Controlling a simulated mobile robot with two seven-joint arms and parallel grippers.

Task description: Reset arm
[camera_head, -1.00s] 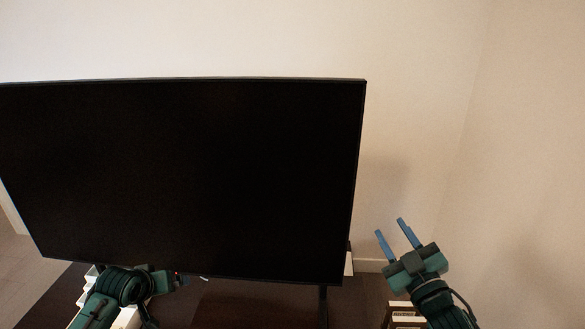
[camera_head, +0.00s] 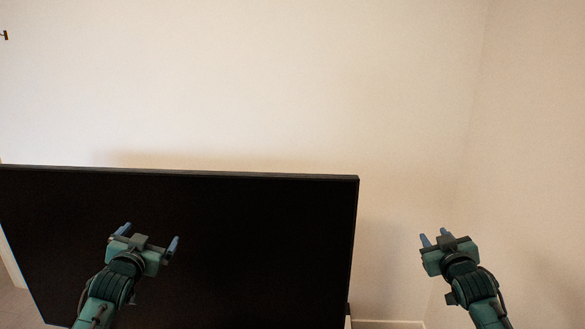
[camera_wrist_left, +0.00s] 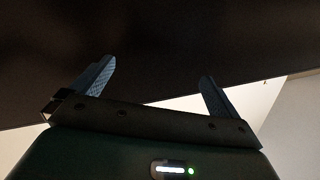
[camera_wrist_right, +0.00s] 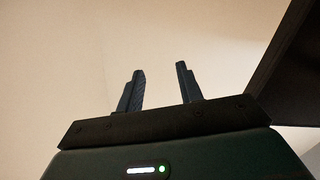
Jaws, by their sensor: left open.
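My left gripper (camera_head: 150,236) is raised in front of the dark screen in the head view, with its blue fingers spread wide. In the left wrist view its fingers (camera_wrist_left: 158,70) are far apart with nothing between them. My right gripper (camera_head: 434,236) is to the right of the screen, in front of the bare wall. In the right wrist view its fingers (camera_wrist_right: 160,70) are apart and empty, with a narrower gap than the left ones. Both grippers point up and away from me.
A large black television (camera_head: 240,240) fills the lower left of the head view. Its right edge lies between my two grippers. The pale wall (camera_head: 280,90) behind is bare, and a wall corner is at the right. A small dark object (camera_head: 5,36) shows at the upper left edge.

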